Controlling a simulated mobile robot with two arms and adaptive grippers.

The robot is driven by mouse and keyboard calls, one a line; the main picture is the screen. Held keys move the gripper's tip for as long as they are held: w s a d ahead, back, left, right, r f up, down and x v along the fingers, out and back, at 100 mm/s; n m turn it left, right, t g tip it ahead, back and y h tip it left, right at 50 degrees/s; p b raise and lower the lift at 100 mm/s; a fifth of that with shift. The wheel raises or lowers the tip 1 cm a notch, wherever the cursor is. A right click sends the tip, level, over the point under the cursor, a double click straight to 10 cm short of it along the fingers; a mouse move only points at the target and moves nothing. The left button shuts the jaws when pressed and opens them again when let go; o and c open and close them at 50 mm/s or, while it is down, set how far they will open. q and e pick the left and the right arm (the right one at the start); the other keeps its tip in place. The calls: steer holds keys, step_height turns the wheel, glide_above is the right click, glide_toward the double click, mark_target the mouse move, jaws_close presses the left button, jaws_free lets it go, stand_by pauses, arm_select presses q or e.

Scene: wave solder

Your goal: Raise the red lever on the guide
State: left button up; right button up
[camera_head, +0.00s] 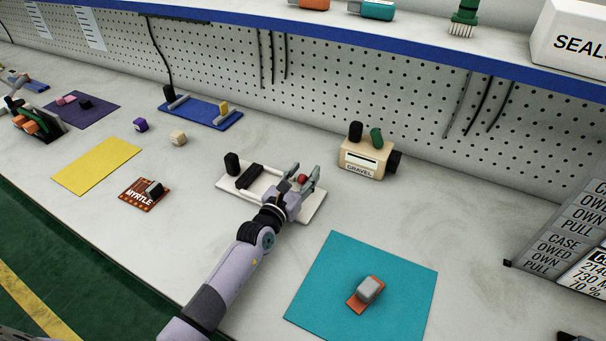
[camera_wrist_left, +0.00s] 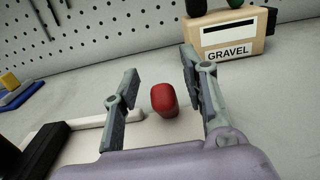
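The guide is a white frame (camera_head: 228,184) lying on the bench, with a black bar (camera_head: 250,176) across it and a black knob (camera_head: 232,163) at its left end. The red lever (camera_wrist_left: 164,99) has a rounded end and sits at the guide's right end. In the head view the lever (camera_head: 303,178) shows between my left gripper's fingers. My left gripper (camera_head: 304,177) is open over the guide's right end. In the left wrist view its two fingers (camera_wrist_left: 158,95) stand on either side of the red lever, with gaps on both sides. My right gripper is not in view.
A tan box labelled GRAVEL (camera_head: 364,159) stands just behind and right of the guide. A teal mat (camera_head: 330,290) with a small grey and orange part (camera_head: 367,291) lies in front right. A blue guide (camera_head: 205,114) lies farther back left.

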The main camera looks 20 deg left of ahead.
arm_select(q)
steer(key=shift+c, duration=0.6)
jaws_close()
